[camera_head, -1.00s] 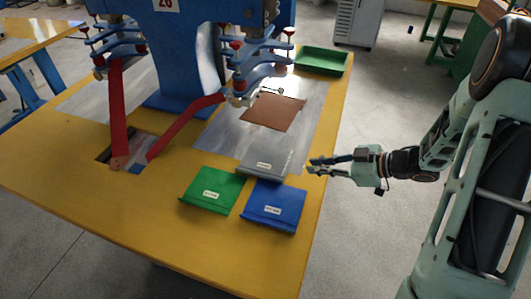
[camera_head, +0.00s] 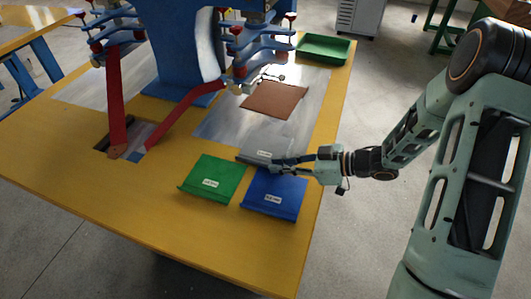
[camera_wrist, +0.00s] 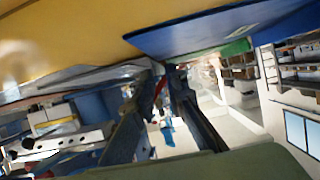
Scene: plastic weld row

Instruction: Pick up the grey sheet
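The grey sheet (camera_head: 254,160) lies on the yellow table behind the green and blue sheets, with a white label on it. My gripper (camera_head: 272,165) is at its right side, and the fingers and wrist hide part of it. The fingers appear apart, with a narrow gap between them. In the wrist view the fingertips (camera_wrist: 160,72) are close beside a grey surface (camera_wrist: 105,75) that looks like the sheet's edge. I cannot tell whether they touch it.
The green sheet (camera_head: 212,178) and blue sheet (camera_head: 274,196) lie close in front. A brown sheet (camera_head: 274,98) lies on a metal plate (camera_head: 225,125) behind. A blue machine with red arms (camera_head: 116,100) stands left. A green tray (camera_head: 324,48) is at the back.

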